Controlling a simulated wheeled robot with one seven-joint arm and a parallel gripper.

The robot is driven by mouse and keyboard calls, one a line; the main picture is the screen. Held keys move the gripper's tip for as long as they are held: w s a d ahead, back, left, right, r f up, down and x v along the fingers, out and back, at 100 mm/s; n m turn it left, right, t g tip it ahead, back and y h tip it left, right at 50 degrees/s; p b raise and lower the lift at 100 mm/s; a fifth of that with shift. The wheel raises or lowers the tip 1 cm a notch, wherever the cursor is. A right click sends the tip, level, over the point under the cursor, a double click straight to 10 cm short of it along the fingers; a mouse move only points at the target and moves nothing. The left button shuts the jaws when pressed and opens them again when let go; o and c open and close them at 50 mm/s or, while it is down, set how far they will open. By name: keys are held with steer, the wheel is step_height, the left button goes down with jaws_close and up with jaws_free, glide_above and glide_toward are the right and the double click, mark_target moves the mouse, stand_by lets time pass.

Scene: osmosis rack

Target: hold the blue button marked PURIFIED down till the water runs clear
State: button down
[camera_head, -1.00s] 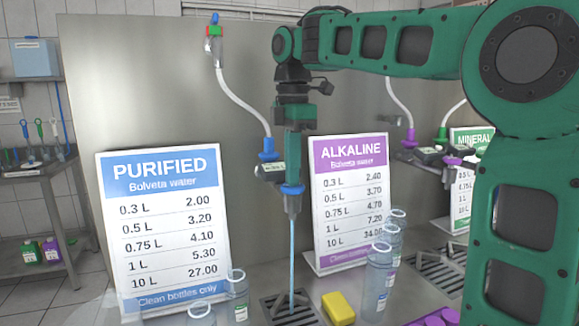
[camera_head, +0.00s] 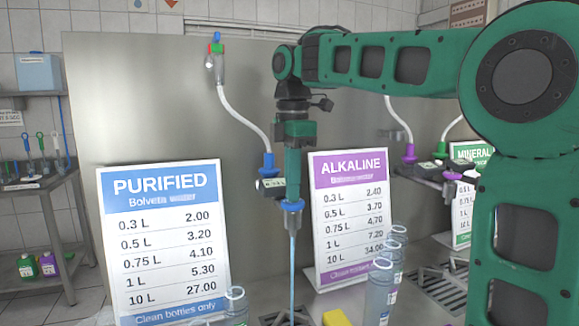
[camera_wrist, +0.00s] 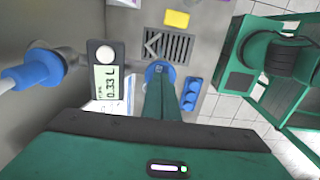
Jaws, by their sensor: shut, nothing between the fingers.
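My gripper (camera_head: 291,198) is shut, with its green fingers pointing down onto the blue-topped tap (camera_head: 292,207) between the PURIFIED and ALKALINE signs. In the wrist view, the shut fingertips (camera_wrist: 160,72) meet the blue button (camera_wrist: 156,68), which is mostly covered; its wording cannot be read. A thin pale-blue stream of water (camera_head: 292,262) runs straight down from the tap's nozzle. A display (camera_wrist: 107,75) beside the tap reads about 0.33 L. The PURIFIED sign (camera_head: 165,240) stands to the left.
A drain grate (camera_wrist: 168,46) lies below, with a yellow block (camera_wrist: 177,19) beyond it. Bottles stand left (camera_head: 235,308) and right (camera_head: 381,290) of the stream. The ALKALINE sign (camera_head: 350,220) is close on the right. A white hose (camera_head: 244,112) feeds the tap.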

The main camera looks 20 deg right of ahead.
steer(key=shift+f, duration=0.1)
steer(key=shift+r, duration=0.9)
step_height(320, 180, up, 12)
steer(key=shift+r, duration=0.2)
steer(key=shift+f, duration=0.1)
steer(key=s+d+f+m, duration=0.6)
steer(key=d+f+m, duration=0.1)
steer(key=f, duration=0.3)
steer(key=s+d+f+m, duration=0.6)
steer(key=d+f+m, duration=0.15)
steer(key=f, duration=0.35)
steer(key=s+d+f+m, duration=0.2)
steer(key=s+f+m, duration=0.8)
steer(key=s+f, duration=0.6)
steer(key=shift+s+d+f, duration=0.2)
steer(key=shift+f, duration=0.65)
